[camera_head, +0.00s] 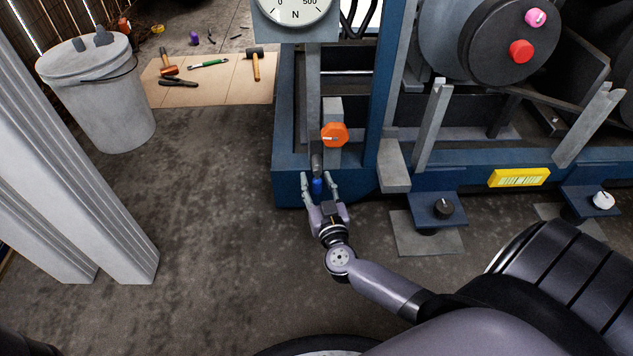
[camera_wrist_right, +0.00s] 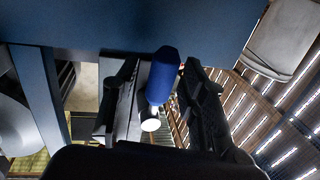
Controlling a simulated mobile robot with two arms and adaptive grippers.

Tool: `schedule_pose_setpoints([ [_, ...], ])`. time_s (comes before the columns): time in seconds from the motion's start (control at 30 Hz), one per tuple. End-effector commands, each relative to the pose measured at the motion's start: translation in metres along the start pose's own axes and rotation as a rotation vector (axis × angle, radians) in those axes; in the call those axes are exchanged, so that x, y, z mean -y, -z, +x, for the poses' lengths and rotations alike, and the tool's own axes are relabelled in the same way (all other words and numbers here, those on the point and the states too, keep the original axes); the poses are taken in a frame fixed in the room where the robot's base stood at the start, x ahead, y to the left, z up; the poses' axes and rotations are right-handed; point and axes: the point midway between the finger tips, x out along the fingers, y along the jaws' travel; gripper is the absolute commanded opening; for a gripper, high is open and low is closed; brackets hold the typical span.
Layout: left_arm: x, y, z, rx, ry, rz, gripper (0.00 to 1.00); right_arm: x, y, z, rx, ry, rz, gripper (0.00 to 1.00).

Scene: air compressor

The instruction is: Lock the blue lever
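The blue lever (camera_head: 317,186) has a short blue grip on a grey shaft, at the front of the machine's dark blue frame, below an orange knob. My right gripper (camera_head: 319,181) is open, with one finger on each side of the blue grip. In the right wrist view the blue lever (camera_wrist_right: 164,75) stands between the black fingers (camera_wrist_right: 160,97), closer to the right one. A gap shows on its left; I cannot tell whether the right finger touches it. My left gripper is not in view.
The orange knob (camera_head: 334,134) sits just above the lever. A dial gauge (camera_head: 295,10) is higher up. A black knob (camera_head: 444,209) and a yellow label (camera_head: 519,177) are to the right. A grey bin (camera_head: 100,100) and tools stand left. The floor left of the gripper is clear.

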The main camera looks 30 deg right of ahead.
Motion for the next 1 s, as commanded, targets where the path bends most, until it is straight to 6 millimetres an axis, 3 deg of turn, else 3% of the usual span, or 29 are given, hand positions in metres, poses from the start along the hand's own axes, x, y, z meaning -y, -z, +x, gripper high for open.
schedule_pose_setpoints([
  [0.6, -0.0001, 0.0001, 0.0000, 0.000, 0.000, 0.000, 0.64, 0.0002, -0.0003, -0.0001, 0.000, 0.000, 0.000, 0.00],
  [1.0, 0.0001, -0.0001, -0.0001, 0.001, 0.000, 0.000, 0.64, 0.0002, -0.0005, -0.0001, 0.001, 0.000, 0.000, 0.00],
])
